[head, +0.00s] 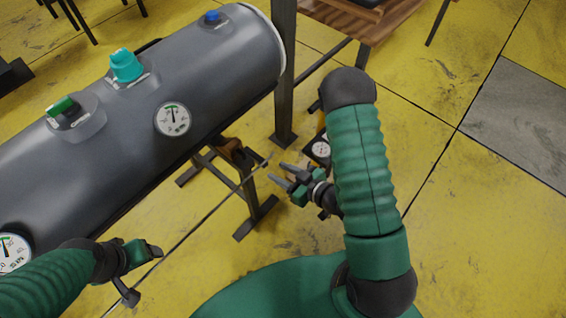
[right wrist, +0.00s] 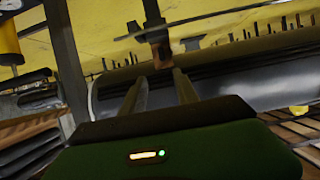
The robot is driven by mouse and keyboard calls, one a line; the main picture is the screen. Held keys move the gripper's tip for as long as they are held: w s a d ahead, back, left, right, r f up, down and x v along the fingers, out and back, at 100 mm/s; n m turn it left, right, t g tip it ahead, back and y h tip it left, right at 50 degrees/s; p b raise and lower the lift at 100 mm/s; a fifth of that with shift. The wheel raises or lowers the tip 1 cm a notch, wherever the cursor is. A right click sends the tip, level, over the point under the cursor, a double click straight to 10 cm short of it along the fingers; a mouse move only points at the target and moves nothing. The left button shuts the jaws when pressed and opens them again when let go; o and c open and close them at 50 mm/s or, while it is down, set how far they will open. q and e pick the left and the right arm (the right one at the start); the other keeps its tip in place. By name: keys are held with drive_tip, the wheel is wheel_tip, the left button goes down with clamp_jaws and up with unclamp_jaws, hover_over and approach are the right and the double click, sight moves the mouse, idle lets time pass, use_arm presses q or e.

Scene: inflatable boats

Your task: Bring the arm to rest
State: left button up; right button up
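My right gripper (head: 276,172) is in the middle of the head view, beside the grey inflatable tube (head: 215,75) and apart from it. Its two fingers stand apart with nothing held between them. In the right wrist view the fingers of this gripper (right wrist: 159,74) are also spread and empty, with the grey tube beyond them. My left gripper (head: 147,275) is at the lower left of the head view, near the tube's lower edge. Its fingers are spread wide and hold nothing that I can see. My right arm is bent, its forearm hanging down.
The tube carries a teal valve (head: 126,66), a green valve (head: 62,106), a blue valve (head: 212,17) and a round gauge (head: 173,119). A dark metal stand (head: 249,192) is under it. A dark post (head: 284,75) and wooden table (head: 366,22) are behind. Yellow floor at right is clear.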

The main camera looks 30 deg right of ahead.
use_arm(q)
drive_tip(key=shift+r, duration=0.35)
use_arm(e)
drive_tip(key=shift+s+d, duration=0.15)
drive_tip(key=shift+s, duration=0.2)
drive_tip(key=w+d+r+g+h+p, duration=0.2)
drive_tip(key=w+r+g+h+p, duration=0.1)
drive_tip(key=r+p, duration=0.2)
use_arm(q)
drive_tip(key=w+p+v, duration=0.2)
drive_tip(key=p+v, duration=0.4)
drive_tip(key=v, duration=0.5)
drive_tip(key=shift+w+r+p, duration=0.3)
drive_tip(key=shift+r, duration=0.1)
use_arm(e)
drive_tip(key=s+a+r+m+g, duration=0.2)
drive_tip(key=s+r+g, duration=0.1)
drive_tip(key=s+r, duration=0.2)
drive_tip(key=s+a+r+m+g+h, duration=0.1)
drive_tip(key=s+r+g, duration=0.3)
drive_tip(key=r, duration=0.6)
drive_tip(key=shift+s+a+r+m+h, duration=0.3)
drive_tip(key=shift+s+a+m, duration=0.2)
drive_tip(key=shift+s+a, duration=0.3)
